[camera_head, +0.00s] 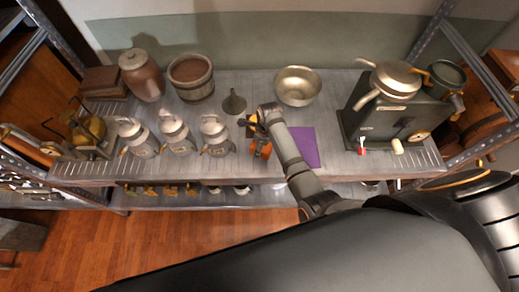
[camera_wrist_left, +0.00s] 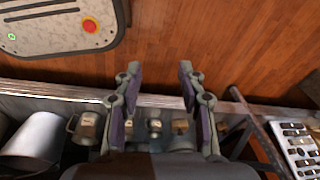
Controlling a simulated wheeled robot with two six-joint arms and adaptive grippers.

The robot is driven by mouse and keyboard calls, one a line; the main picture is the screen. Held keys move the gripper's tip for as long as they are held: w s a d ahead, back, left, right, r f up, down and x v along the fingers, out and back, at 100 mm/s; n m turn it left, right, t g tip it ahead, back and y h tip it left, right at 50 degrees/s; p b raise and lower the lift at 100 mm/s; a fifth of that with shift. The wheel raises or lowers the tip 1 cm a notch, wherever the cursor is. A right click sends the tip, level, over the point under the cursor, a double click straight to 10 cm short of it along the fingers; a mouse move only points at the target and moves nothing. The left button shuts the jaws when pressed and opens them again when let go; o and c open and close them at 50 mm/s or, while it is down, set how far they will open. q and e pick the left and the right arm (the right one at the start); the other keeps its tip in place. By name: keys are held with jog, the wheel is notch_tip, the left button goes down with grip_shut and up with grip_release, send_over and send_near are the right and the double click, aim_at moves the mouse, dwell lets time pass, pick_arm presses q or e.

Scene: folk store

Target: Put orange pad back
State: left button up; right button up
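A small orange piece (camera_head: 262,149) shows at the end of the arm that comes in from the right in the head view, near the shelf's front edge. I cannot tell whether it is the orange pad. My right gripper (camera_head: 256,135) is at this spot, mostly hidden by its own wrist, so its grip is unclear. A flat purple pad (camera_head: 306,146) lies on the shelf just right of the arm, partly covered by it. My left gripper (camera_wrist_left: 158,74) is open and empty in the left wrist view, with its fingers apart; it is out of the head view.
Several grey jugs (camera_head: 175,133) stand left of the right gripper. A funnel (camera_head: 234,102) and a metal bowl (camera_head: 298,86) are behind it. A dark machine (camera_head: 395,118) with a pan (camera_head: 396,78) stands right of the purple pad. Wooden floor (camera_head: 150,240) lies in front.

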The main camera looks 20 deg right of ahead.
jog(key=shift+w+f, duration=0.2)
jog(key=f, duration=0.3)
jog(key=shift+w+a+f, duration=0.1)
jog(key=shift+w+f, duration=0.2)
jog(key=shift+f, duration=0.1)
jog(key=o, duration=1)
pick_arm(q)
jog(key=shift+s+f, duration=0.35)
jog(key=shift+s, duration=0.5)
pick_arm(e)
jog(key=shift+r, duration=0.2)
pick_arm(q)
jog(key=shift+r, duration=0.25)
pick_arm(e)
jog(key=r, duration=0.7)
jog(key=s+d+r, duration=0.1)
jog(key=r, duration=0.3)
jog(key=shift+r, duration=0.3)
